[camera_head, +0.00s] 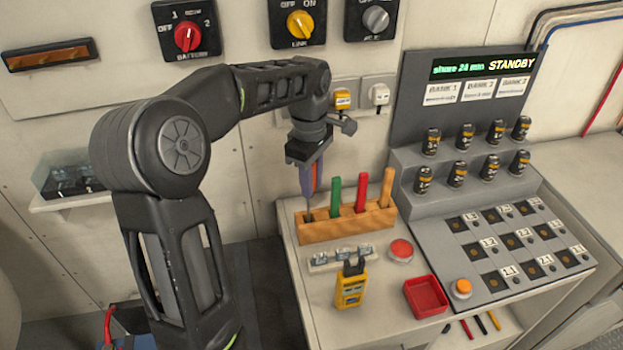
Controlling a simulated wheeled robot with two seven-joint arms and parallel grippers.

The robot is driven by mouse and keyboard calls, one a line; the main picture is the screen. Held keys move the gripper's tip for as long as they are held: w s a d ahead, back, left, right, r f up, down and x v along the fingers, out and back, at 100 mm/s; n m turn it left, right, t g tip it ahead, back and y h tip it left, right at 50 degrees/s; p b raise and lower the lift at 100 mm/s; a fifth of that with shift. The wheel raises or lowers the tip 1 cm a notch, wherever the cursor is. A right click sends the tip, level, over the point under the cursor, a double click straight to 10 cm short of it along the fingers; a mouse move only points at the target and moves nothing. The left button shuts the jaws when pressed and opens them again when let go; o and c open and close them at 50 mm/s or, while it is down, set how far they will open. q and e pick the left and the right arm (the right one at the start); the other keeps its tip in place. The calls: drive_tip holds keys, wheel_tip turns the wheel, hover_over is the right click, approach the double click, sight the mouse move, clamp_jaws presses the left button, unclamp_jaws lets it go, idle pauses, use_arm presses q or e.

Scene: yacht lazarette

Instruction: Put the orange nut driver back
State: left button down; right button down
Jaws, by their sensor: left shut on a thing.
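A wooden rack (345,225) stands on the left part of the grey worktop. A green-handled driver (335,194), a red-handled driver (360,194) and an orange-handled driver (387,186) stand upright in it. My left gripper (309,170) is above the rack's left end, shut on a fourth driver (306,182). That driver is about upright, shaft down, close over the leftmost slot. I cannot tell whether its tip is in the slot. Violet-blue and a narrow orange-red strip show between the fingers; the fingers partly hide the handle. My right gripper is not in view.
In front of the rack are small clear blocks (340,257), a yellow meter (351,287), a red button (401,250) and a red tray (425,297). A console (450,230) with several black cells fills the right side. Switch panels (187,32) line the wall behind.

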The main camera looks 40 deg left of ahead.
use_arm(q)
drive_tip(key=shift+f, duration=0.2)
drive_tip(key=c, duration=1.2)
unclamp_jaws()
drive_tip(key=shift+r, duration=0.1)
drive_tip(key=shift+r, duration=0.1)
wheel_tip(320, 180, up, 4)
drive_tip(key=shift+r+b, duration=0.15)
drive_tip(key=shift+b, duration=0.15)
wheel_tip(320, 180, up, 3)
drive_tip(key=shift+f+p, duration=0.1)
drive_tip(key=shift+p, duration=0.9)
drive_tip(key=shift+r+p, duration=0.3)
